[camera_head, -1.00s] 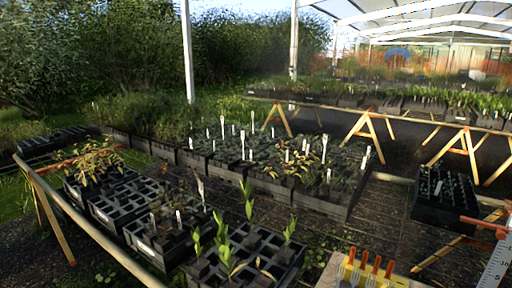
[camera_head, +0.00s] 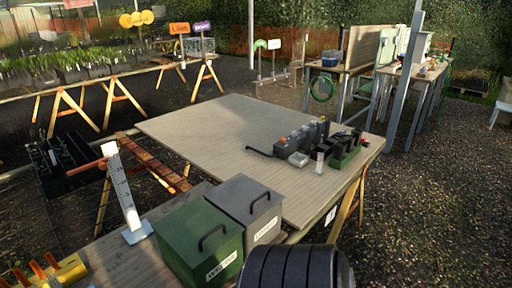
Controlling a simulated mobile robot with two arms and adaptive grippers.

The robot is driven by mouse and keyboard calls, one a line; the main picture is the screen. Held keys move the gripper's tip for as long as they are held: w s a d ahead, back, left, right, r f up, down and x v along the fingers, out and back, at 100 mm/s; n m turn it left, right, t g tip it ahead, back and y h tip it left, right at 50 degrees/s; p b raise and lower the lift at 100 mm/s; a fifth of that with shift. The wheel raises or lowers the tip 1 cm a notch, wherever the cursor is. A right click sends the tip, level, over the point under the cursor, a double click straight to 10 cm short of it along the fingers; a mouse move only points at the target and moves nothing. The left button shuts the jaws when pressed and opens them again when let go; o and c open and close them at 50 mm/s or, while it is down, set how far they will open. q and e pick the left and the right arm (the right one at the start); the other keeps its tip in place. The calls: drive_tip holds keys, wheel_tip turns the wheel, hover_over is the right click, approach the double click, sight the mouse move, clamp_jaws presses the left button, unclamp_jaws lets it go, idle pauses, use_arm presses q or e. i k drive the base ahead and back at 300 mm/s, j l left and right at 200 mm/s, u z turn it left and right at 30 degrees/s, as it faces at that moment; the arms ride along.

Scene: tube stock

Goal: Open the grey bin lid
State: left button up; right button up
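The grey bin (camera_head: 245,209) stands on a wooden bench at the lower middle of the head view. Its lid (camera_head: 246,197) is down and has a dark handle on top. A white label is on its front. A green bin (camera_head: 199,245) with a similar handle and label stands beside it, to the left and nearer to me. Neither of my grippers shows in the head view.
A wooden table (camera_head: 215,119) behind the bins carries several small dark containers (camera_head: 302,137) and a green tray (camera_head: 346,155). A white measuring stand (camera_head: 127,200) is left of the bins. A black ribbed cylinder (camera_head: 296,267) is at the bottom edge. Gravel floor lies free at right.

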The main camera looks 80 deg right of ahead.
sight(244, 199)
drive_tip(key=z, duration=2.15)
drive_tip(key=j+z, duration=0.15)
drive_tip(key=z, duration=0.2)
drive_tip(key=j+z, duration=0.15)
drive_tip(key=z, duration=0.15)
drive_tip(key=k+j+z, duration=0.1)
drive_tip(key=z, duration=0.25)
